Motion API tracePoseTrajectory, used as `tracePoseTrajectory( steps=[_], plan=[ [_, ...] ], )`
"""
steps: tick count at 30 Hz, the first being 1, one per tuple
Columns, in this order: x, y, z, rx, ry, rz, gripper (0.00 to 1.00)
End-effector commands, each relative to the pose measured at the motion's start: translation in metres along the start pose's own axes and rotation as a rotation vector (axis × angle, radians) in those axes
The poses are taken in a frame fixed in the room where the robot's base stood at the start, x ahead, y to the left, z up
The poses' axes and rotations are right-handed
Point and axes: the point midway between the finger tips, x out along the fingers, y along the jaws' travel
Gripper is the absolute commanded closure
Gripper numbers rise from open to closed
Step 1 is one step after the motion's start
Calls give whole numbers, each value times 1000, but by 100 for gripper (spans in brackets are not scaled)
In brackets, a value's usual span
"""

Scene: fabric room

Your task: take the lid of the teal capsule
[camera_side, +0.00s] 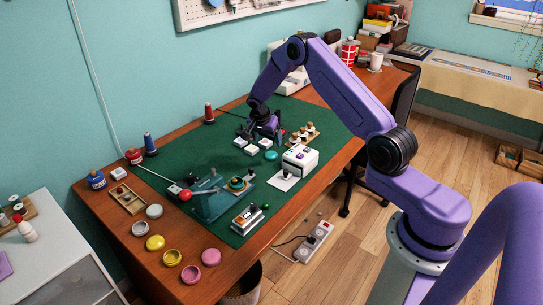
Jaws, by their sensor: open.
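A small round teal piece (271,155) lies on the green mat, in front of my gripper and left of a white box-shaped device. It may be the teal capsule or its lid; I cannot tell which. Another round piece with teal and yellowish parts (237,184) sits on a dark teal fixture (208,198) nearer the front. My gripper (262,136) is open over the back part of the mat, close to small white blocks (251,150). Its fingertips are small and partly hidden, and I see nothing held between them.
The white device (299,160) stands on the mat's right side. A wooden rack with small pegs (302,134) is behind it. The fixture has a red knob (185,195). Several round cups, including a yellow one (155,243), line the desk's front left. The mat's left back is fairly clear.

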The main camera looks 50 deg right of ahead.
Motion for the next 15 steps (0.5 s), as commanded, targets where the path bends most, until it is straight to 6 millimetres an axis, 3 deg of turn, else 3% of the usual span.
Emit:
tracePoseTrajectory(
  steps=[6, 15],
  plan=[
    [36, 1, 0, -1, -1, 2, 14],
    [54, 0, 0, -1, 0, 1, 14]
  ],
)
